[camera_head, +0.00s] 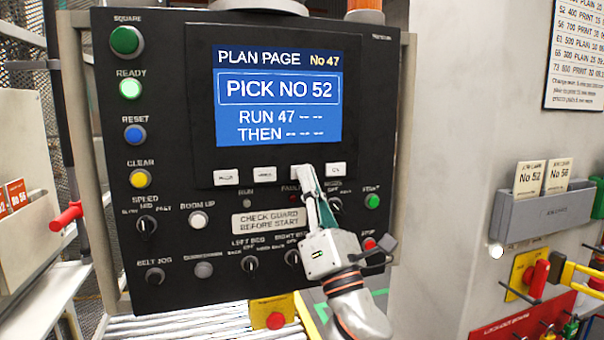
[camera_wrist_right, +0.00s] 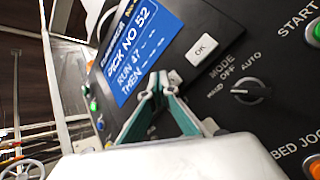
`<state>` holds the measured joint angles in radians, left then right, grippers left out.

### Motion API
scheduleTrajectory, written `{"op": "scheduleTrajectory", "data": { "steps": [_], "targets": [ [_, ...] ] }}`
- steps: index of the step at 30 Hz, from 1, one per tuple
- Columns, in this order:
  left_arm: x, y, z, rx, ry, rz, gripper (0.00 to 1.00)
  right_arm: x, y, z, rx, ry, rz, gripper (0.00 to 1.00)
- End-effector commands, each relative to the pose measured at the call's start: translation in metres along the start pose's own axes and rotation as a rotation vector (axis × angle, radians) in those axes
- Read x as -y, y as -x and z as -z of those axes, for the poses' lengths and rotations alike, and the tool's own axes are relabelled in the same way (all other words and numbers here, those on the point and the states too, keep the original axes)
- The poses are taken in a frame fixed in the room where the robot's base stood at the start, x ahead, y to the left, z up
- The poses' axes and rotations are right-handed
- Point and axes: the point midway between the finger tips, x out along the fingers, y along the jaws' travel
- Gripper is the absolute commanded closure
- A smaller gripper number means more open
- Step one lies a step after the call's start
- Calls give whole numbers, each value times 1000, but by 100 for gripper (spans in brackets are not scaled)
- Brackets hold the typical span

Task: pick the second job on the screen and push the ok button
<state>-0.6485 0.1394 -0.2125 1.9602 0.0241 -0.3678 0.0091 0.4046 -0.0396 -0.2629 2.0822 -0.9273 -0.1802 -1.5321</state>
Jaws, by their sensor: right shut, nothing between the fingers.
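The screen (camera_head: 278,135) on the black panel reads "PLAN PAGE No 47", a boxed "PICK NO 52", "RUN 47" and "THEN" with dashes. It also shows tilted in the right wrist view (camera_wrist_right: 138,45). A row of white buttons lies under it. The rightmost is the OK button (camera_head: 336,170), legible in the right wrist view (camera_wrist_right: 202,48). My right gripper (camera_head: 304,170) is shut and empty. Its fingertips (camera_wrist_right: 160,80) are at the white button left of OK and partly hide it; I cannot tell whether they touch it. My left gripper is out of view.
Coloured buttons (camera_head: 130,88) line the panel's left side. Knobs (camera_head: 250,263) and a "CHECK GUARD BEFORE START" label (camera_head: 268,222) sit below the white buttons. A green start button (camera_head: 372,201) is at right. A grey card holder (camera_head: 545,212) hangs on the right wall.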

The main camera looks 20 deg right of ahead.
Motion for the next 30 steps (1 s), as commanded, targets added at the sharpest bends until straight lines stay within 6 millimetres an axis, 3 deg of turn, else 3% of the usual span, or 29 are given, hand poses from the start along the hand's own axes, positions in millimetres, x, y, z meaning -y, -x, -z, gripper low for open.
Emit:
{"op": "scheduleTrajectory", "data": {
  "steps": [30],
  "targets": [
    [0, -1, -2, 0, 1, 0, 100, 4, -5, 4, 0, 1, 0, 100]
  ]
}}
